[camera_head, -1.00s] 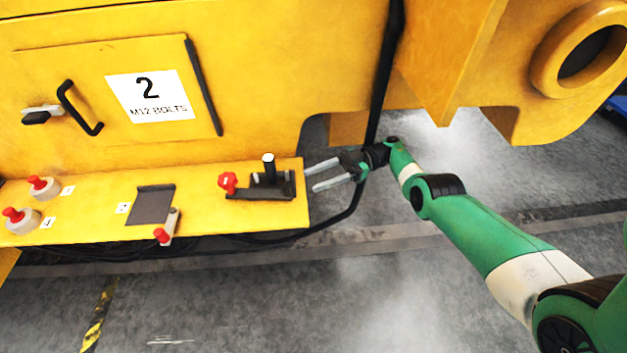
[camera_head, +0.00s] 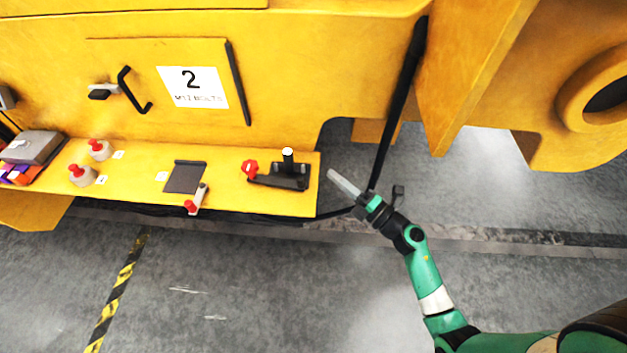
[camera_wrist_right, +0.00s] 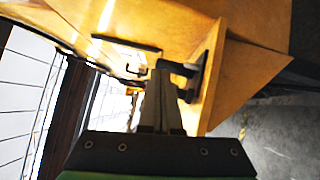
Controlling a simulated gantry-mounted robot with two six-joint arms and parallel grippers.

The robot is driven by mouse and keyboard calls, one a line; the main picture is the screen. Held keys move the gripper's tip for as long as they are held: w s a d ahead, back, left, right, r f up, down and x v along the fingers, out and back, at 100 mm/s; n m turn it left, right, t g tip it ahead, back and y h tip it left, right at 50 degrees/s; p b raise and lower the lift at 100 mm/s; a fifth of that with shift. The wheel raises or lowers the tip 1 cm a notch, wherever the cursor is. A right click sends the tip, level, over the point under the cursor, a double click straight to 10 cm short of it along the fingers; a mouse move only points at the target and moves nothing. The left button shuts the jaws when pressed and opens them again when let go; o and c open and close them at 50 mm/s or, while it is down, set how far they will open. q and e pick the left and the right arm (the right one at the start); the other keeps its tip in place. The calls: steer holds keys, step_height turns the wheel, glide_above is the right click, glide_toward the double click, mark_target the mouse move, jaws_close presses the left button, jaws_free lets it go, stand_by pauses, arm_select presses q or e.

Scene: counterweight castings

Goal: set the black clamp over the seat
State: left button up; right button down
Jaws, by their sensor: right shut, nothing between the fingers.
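The black clamp (camera_head: 283,178) is a dark base with an upright post capped in white and a red knob at its left end. It sits at the right end of the yellow ledge. A flat dark grey plate (camera_head: 185,177) lies further left on the ledge; I cannot tell whether it or the clamp's base is the seat. My right gripper (camera_head: 331,173) is shut and empty, just off the ledge's right end and apart from the clamp. In the right wrist view its closed fingers (camera_wrist_right: 156,100) point towards the dark clamp (camera_wrist_right: 196,76), partly hiding it. My left gripper is out of view.
The yellow ledge (camera_head: 230,196) also bears a small red-tipped lever (camera_head: 197,199), red buttons (camera_head: 99,149) and, at far left, a grey box (camera_head: 33,146). A yellow wall with a "2" label (camera_head: 192,87) stands behind. A black cable (camera_head: 398,105) hangs close behind my right gripper.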

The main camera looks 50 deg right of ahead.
steer(key=g+y+p, duration=0.2)
steer(key=p, duration=0.1)
glide_toward(304, 201)
steer(key=s+a+r, duration=0.2)
steer(key=a+r, duration=0.1)
steer(key=r, duration=0.1)
steer(key=w, duration=0.3)
steer(key=w+b, duration=0.1)
steer(key=w, duration=0.3)
steer(key=w+b, duration=0.1)
steer(key=w, duration=0.3)
steer(key=shift+a+f, duration=0.15)
steer(key=shift+a, duration=0.2)
steer(key=d, duration=0.1)
steer(key=d+b, duration=0.1)
steer(key=d, duration=0.1)
steer(key=shift+w+d, duration=0.3)
steer(key=shift+w, duration=0.1)
steer(key=shift+d, duration=0.2)
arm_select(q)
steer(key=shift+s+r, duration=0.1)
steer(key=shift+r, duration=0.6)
